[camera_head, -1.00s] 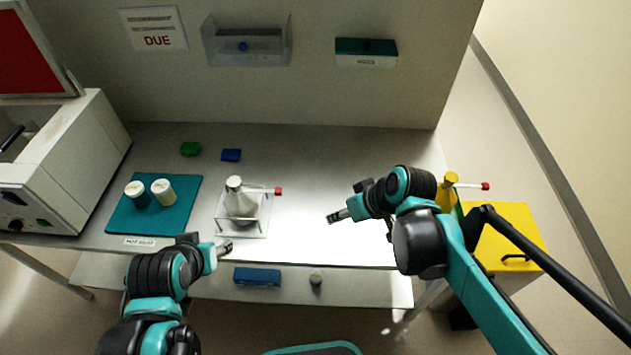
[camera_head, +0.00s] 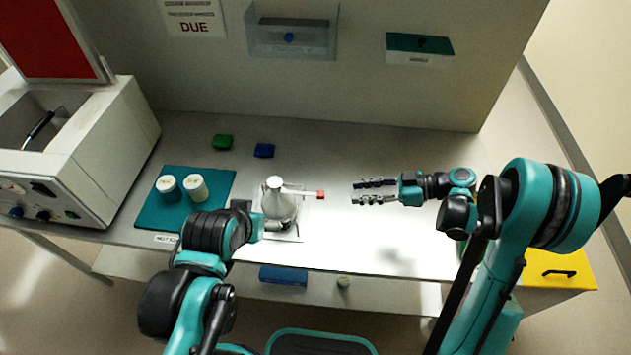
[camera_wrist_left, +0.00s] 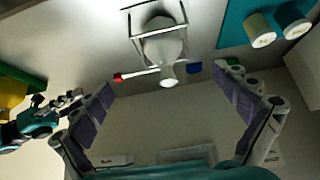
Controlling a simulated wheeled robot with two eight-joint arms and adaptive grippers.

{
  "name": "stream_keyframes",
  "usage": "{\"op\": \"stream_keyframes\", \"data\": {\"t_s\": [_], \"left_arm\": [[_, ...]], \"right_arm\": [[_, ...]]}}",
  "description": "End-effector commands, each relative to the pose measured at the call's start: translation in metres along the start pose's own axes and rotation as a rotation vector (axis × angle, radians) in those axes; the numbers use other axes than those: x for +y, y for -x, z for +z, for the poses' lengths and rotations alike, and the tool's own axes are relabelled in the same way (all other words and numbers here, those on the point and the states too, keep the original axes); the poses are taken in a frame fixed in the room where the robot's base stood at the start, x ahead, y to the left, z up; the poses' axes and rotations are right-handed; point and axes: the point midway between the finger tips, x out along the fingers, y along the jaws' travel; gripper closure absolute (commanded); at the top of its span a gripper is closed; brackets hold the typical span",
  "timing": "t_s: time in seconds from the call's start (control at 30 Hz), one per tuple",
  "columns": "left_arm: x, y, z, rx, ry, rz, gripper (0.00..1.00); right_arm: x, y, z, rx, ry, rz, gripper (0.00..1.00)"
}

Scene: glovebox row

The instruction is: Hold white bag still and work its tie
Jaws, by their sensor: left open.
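The white bag (camera_head: 279,203) stands upright in a small framed holder (camera_head: 297,232) on the bench, and its neck narrows at the top. Its white tie sticks out to the right and ends in a red tip (camera_head: 320,195). In the left wrist view the bag (camera_wrist_left: 163,45) and red tip (camera_wrist_left: 117,77) lie ahead of my left gripper (camera_wrist_left: 167,105), whose fingers are wide apart and empty. In the head view my left gripper (camera_head: 272,224) is close to the bag's lower front, partly hidden by its wrist. My right gripper (camera_head: 375,191) is open and empty, right of the red tip, pointing left.
Two white-lidded jars (camera_head: 195,187) stand on a teal mat (camera_head: 150,219) at left, beside a white machine (camera_head: 90,165). A green block (camera_head: 222,142) and blue block (camera_head: 264,150) lie behind. A yellow bin (camera_head: 570,270) stands at right. The bench's front right is clear.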

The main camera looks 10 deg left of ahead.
Motion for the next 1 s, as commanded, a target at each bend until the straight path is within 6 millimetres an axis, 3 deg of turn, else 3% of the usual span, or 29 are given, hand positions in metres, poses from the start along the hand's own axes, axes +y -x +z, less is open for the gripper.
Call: {"op": "stream_keyframes", "data": {"t_s": [0.17, 0.47, 0.7, 1.0], "left_arm": [[0.000, -0.003, -0.010, -0.036, 0.134, -0.003, 0.00], [-0.001, -0.030, -0.048, -0.203, 0.811, -0.090, 0.00], [-0.001, -0.071, -0.072, -0.308, 1.405, -0.269, 0.00], [-0.002, -0.132, -0.084, -0.329, 2.030, -0.577, 0.00]], "right_arm": [[0.000, 0.000, 0.000, -0.001, -0.002, 0.001, 0.66], [0.000, 0.000, 0.000, -0.002, -0.003, 0.002, 0.66], [0.000, 0.000, 0.000, -0.002, -0.003, 0.002, 0.66], [0.000, 0.000, 0.000, -0.002, -0.003, 0.002, 0.66]]}}
